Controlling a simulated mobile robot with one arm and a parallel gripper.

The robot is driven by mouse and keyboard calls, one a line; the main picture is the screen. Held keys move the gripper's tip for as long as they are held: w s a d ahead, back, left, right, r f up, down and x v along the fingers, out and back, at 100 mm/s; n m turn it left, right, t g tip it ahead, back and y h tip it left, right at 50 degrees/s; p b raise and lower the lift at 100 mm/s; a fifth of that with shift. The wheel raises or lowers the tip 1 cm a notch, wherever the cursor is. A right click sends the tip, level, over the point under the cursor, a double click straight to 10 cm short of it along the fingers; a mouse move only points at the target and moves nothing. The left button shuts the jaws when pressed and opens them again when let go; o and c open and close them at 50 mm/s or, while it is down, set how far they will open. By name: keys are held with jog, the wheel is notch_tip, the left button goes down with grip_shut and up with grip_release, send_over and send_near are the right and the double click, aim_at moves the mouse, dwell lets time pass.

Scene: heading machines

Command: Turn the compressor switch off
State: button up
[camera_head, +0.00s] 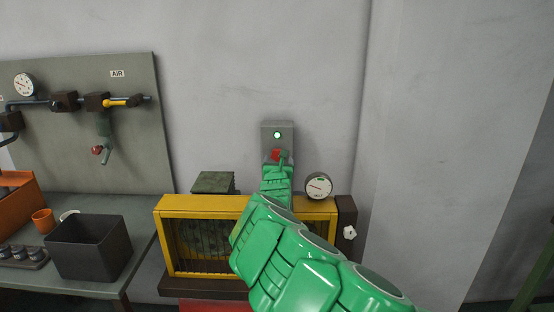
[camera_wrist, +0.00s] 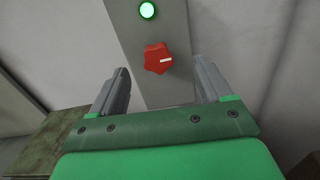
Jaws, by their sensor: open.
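The compressor switch is a red knob (camera_wrist: 157,59) with a white mark pointing right, on a grey box (camera_head: 268,134) on the wall. A green lamp (camera_wrist: 148,10) glows above the knob; it also shows in the head view (camera_head: 277,135). In the head view the knob (camera_head: 276,155) is partly covered by my gripper. My gripper (camera_wrist: 160,82) is open and empty. Its two fingers reach toward the box on either side of the knob, with clear gaps to it in the wrist view. I cannot tell how far the fingertips are from the box.
At left, a bench holds a dark bin (camera_head: 88,250) and an orange cup (camera_head: 43,220). An air-line panel (camera_head: 130,130) stands behind it. The wall around the box is bare.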

aim_at(277, 157)
jog(key=w, duration=0.1)
jog(key=w+f, duration=0.1)
jog(key=f, duration=0.1)
jog(key=shift+w+a+f+n, duration=0.1)
jog(key=shift+w+a+n, duration=0.15)
jog(key=shift+w+n, duration=0.15)
jog(key=shift+w+a, duration=0.2)
jog(key=shift+w, duration=0.45)
jog(key=shift+w+d, duration=0.1)
jog(key=shift+w, duration=1.55)
jog(key=shift+w+d, duration=0.1)
jog(key=shift+w, duration=0.1)
jog(key=shift+c, duration=0.2)
